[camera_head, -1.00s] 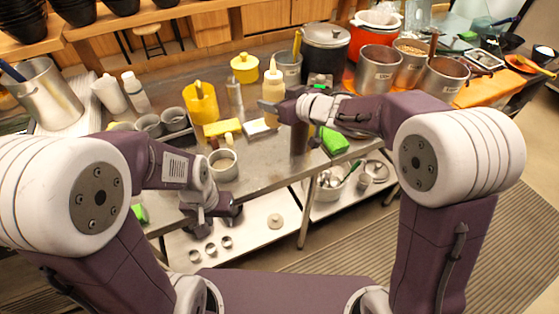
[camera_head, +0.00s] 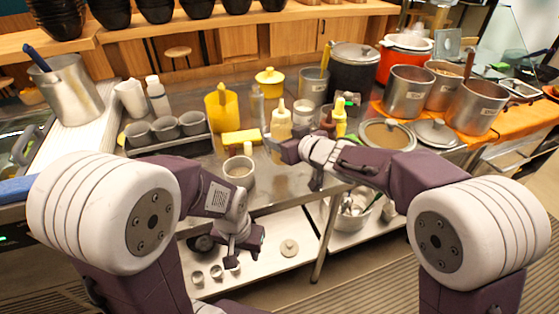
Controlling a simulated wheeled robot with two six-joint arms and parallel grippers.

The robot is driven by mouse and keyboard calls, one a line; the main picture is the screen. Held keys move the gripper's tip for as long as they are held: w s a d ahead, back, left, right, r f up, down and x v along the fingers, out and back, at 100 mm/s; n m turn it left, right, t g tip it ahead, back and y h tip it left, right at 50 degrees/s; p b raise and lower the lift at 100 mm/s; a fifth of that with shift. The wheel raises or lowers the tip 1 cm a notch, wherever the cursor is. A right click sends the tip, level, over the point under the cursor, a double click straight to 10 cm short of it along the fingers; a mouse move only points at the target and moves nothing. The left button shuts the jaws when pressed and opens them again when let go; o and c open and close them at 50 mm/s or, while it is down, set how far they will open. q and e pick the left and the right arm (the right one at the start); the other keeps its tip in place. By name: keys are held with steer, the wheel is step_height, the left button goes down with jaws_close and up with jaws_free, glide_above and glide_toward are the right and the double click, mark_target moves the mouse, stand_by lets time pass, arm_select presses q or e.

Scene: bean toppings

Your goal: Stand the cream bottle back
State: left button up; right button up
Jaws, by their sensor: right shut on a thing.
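The cream bottle (camera_head: 281,119) is a pale yellow squeeze bottle with a nozzle. It stands about upright near the middle of the metal table in the head view. My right gripper (camera_head: 283,147) is at its lower part, shut on it; the fingers and the bottle's base are partly hidden. My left gripper (camera_head: 240,251) hangs empty-looking below the table's front edge, away from the bottle. Its finger opening is too unclear to judge.
Beside the bottle are a pale container (camera_head: 303,113), a yellow bottle (camera_head: 340,114) and a yellow block (camera_head: 241,137). A grey cup (camera_head: 239,172) stands near the front edge. A yellow pitcher (camera_head: 222,112) is at left, steel pots (camera_head: 408,92) at right.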

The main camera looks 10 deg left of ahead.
steer(key=shift+w+a+f, duration=0.1)
steer(key=shift+a+f, duration=0.1)
steer(key=shift+a, duration=0.25)
step_height(320, 180, down, 4)
steer(key=b, duration=0.3)
steer(key=shift+f+b, duration=0.2)
steer(key=shift+b, duration=0.15)
steer(key=shift+r, duration=0.2)
steer(key=shift+c, duration=0.3)
steer(key=shift+f, duration=0.2)
steer(key=o, duration=0.8)
steer(key=shift+d, duration=0.1)
steer(key=shift+r, duration=0.15)
